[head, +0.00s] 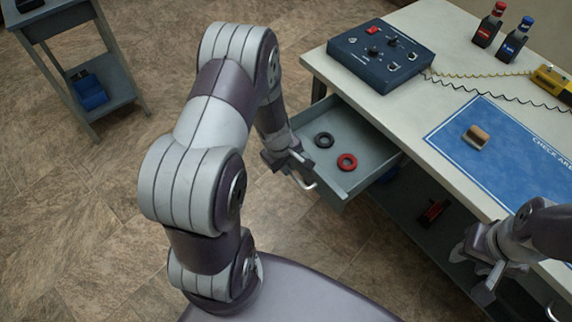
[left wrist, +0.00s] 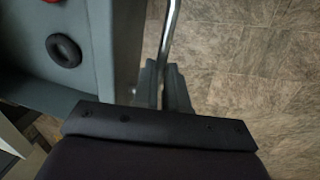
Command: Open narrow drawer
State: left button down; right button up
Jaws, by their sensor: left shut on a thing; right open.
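The narrow drawer (head: 327,130) is pulled out from under the left end of the workbench. A black ring (head: 324,140) and a red ring (head: 347,162) lie inside it. My left gripper (head: 292,164) is at the drawer front, shut on the metal bar handle (head: 308,184). In the left wrist view the handle (left wrist: 169,42) runs down between the fingers (left wrist: 163,86), with the drawer (left wrist: 40,95) to the left. My right gripper (head: 483,270) is at the lower right, by the bench's front edge, empty and apart from the drawer.
The workbench top (head: 440,85) holds a blue control box (head: 380,55), two bottles (head: 500,35), a blue mat (head: 500,130) with a small brown-topped block (head: 475,137), and a yellow device (head: 552,82). A side cart (head: 85,70) stands at the upper left. Floor left of the drawer is clear.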

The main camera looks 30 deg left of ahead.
dwell(0.3)
pick_arm(q)
jog(key=c, duration=1.4)
grip_release()
jog(key=shift+c, duration=0.2)
notch_tip(320, 180, up, 12)
jog(key=s+a+p, duration=0.1)
jog(key=s+p, duration=0.1)
jog(key=p, duration=0.2)
jog(key=shift+s+r, duration=0.15)
jog(key=shift+r, duration=0.1)
